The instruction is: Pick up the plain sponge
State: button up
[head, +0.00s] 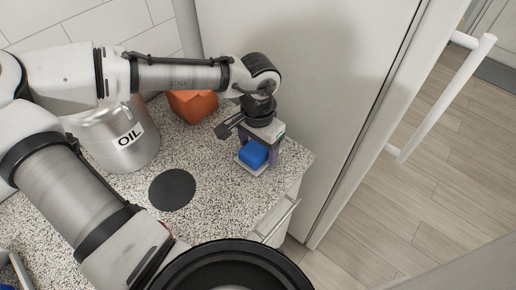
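A small blue block (253,154), which looks like the plain sponge, is at the right end of the speckled counter, next to the tall pale panel. My gripper (259,160) points down over it, with its fingers around the block's sides. The gripper hides part of the block. At this size I cannot tell whether the fingers touch the block or stand a little apart from it, nor whether the block rests on the counter.
A metal canister marked OIL (123,135) stands at the left on the counter (215,190). An orange object (192,105) sits behind my arm. A dark round disc (172,190) lies flat in the middle. The pale panel (310,90) rises close behind my gripper.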

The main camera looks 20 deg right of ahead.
aim_at(259, 147)
jog(key=c, duration=0.8)
jog(key=shift+c, duration=0.2)
jog(key=shift+r, duration=0.1)
notch_tip(259, 147, up, 20)
jog(key=b, duration=0.1)
jog(key=shift+b, duration=0.4)
jog(key=o, duration=0.5)
jog(key=shift+c, duration=0.2)
jog(key=c, duration=0.4)
jog(key=shift+s, duration=0.1)
